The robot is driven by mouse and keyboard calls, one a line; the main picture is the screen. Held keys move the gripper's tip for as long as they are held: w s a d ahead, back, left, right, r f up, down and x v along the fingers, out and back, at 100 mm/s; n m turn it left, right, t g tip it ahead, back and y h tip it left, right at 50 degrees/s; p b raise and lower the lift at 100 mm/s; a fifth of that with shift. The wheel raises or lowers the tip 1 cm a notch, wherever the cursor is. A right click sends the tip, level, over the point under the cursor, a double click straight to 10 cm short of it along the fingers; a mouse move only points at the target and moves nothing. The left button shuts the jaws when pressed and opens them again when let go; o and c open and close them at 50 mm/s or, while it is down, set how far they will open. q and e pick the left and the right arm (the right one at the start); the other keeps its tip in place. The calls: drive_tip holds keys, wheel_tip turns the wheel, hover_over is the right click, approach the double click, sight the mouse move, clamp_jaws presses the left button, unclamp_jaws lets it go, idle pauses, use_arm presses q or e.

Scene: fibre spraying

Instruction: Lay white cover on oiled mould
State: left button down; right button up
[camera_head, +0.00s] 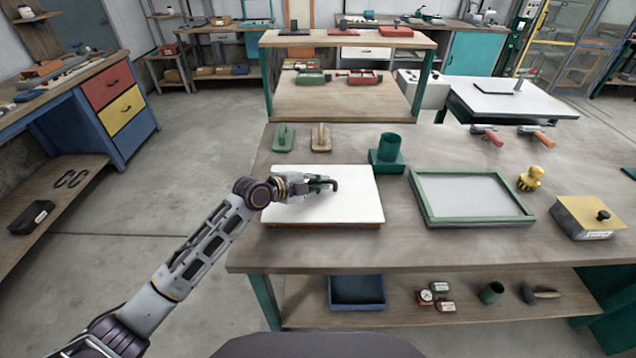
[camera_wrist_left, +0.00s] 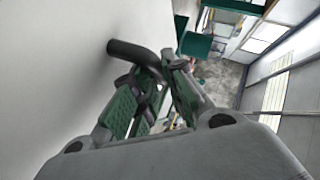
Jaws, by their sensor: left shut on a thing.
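The white cover (camera_head: 350,207) lies flat over the mould (camera_head: 320,226) on the workbench. Only a thin reddish-brown edge of the mould shows beneath it, and the rest is hidden. My left gripper (camera_head: 326,184) is over the cover's middle, shut on its dark curved handle (camera_head: 334,183). In the left wrist view, the handle (camera_wrist_left: 130,49) sits between the green-padded fingers of the gripper (camera_wrist_left: 155,75), with the white cover (camera_wrist_left: 60,65) filling the left side. My right gripper is not in view.
A green cup on a stand (camera_head: 387,155) is close behind the cover's right corner. Two trowel-like tools (camera_head: 284,138) lie behind it. A green frame (camera_head: 470,222) is to the right, then a yellow knobbed tool (camera_head: 530,179) and a yellow-lidded box (camera_head: 590,215).

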use_arm(q)
drive_tip(key=c, duration=1.9)
unclamp_jaws()
drive_tip(key=shift+f, duration=0.1)
drive_tip(key=o, duration=0.4)
drive_tip(key=shift+o, duration=0.2)
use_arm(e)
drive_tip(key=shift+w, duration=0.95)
